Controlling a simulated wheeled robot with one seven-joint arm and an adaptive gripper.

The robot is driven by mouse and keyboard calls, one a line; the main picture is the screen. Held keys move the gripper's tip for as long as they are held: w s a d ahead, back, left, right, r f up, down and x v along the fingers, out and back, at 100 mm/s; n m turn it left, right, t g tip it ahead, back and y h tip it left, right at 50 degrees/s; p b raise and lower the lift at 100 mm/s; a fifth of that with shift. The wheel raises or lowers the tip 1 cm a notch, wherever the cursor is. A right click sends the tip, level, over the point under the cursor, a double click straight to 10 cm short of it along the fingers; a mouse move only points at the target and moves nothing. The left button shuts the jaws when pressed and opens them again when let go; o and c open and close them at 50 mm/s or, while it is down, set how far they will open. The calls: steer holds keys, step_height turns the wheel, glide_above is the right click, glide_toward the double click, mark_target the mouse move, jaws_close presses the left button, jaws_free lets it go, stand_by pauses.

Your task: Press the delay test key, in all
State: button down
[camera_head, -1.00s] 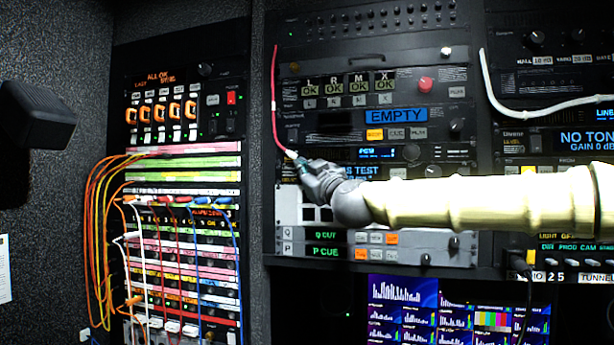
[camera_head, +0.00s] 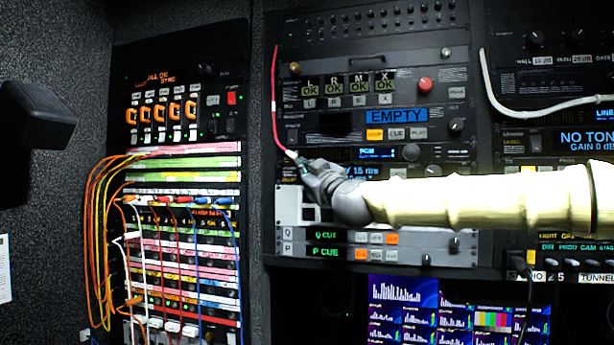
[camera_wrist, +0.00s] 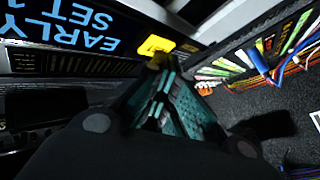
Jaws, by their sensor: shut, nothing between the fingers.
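A yellow key (camera_wrist: 156,44) shows in the wrist view, beside a blue-lettered display (camera_wrist: 70,25) that reads "EARLY" and "SET 1". The same unit's display (camera_head: 358,172) shows in the head view, partly covered by my arm, with "Y 1.5 ms" readable. My gripper (camera_head: 299,160) is shut and empty at the left end of that unit; the key is hidden there. In the wrist view, my gripper's teal fingertips (camera_wrist: 160,64) lie right by the yellow key's lower edge. I cannot tell whether they touch it.
A red cable (camera_head: 273,105) hangs down to near my fingertips. A patch bay (camera_head: 190,205) with many coloured cords stands left. Above are a unit with an "EMPTY" display (camera_head: 396,115) and a red knob (camera_head: 425,84). Q and P cue panels (camera_head: 325,236) lie below.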

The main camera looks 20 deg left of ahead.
steer(key=shift+s, duration=0.1)
steer(key=shift+s+b, duration=0.35)
steer(key=shift+s, duration=0.3)
steer(key=shift+f, duration=0.1)
steer(key=s+b, duration=0.1)
steer(key=s, duration=0.4)
steer(key=shift+a, duration=0.1)
steer(key=shift+w, duration=0.1)
stand_by(0.4)
stand_by(0.4)
